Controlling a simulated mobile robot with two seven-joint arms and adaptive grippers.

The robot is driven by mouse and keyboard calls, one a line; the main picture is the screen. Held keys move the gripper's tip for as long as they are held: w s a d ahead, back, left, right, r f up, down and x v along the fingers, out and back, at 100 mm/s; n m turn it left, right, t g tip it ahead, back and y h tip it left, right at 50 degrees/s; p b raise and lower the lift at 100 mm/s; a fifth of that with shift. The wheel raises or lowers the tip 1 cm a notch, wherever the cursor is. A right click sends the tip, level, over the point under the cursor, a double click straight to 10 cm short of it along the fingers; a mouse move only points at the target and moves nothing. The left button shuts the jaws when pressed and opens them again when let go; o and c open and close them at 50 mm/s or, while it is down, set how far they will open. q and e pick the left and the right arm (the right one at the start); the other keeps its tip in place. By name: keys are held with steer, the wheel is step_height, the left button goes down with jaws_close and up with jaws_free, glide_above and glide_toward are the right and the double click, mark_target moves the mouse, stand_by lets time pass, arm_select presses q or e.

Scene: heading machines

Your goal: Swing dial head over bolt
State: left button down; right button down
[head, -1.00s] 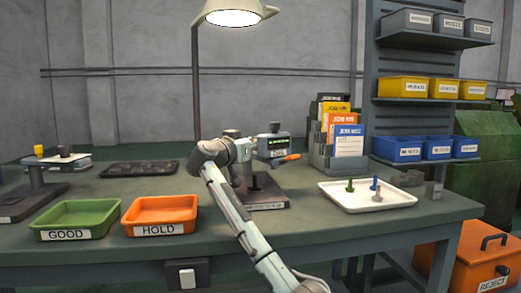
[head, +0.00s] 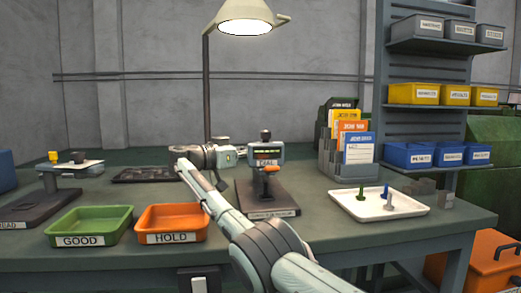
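The dial gauge stand (head: 268,198) is on the bench, right of the orange tray. Its dial head (head: 267,153), labelled DIAL, faces me with an orange handle (head: 270,170) pointing toward me above the dark base. No bolt can be made out under the head; the handle and head cover that area. Green, blue and grey bolts (head: 361,193) stand in the white tray (head: 350,204) at right. My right arm reaches up from the bottom, and its gripper (head: 236,153) is left of the dial head, seemingly apart from it. Its fingers are too small to read. My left gripper is out of view.
A green GOOD tray (head: 90,240) and an orange HOLD tray (head: 172,238) sit at the front left. Another gauge stand (head: 48,195) is at far left, a dark tray (head: 145,174) behind. A card rack (head: 333,158) stands behind the white tray. A lamp (head: 245,20) hangs above.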

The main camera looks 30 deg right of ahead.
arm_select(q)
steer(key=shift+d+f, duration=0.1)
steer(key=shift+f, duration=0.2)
arm_select(e)
steer(key=shift+f, duration=0.1)
steer(key=c, duration=1.7)
jaws_free()
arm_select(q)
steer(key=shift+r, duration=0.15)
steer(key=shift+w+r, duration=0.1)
arm_select(e)
steer(key=shift+a, duration=0.1)
steer(key=s+a, duration=0.1)
steer(key=a, duration=0.6)
steer(key=shift+s+a, duration=0.15)
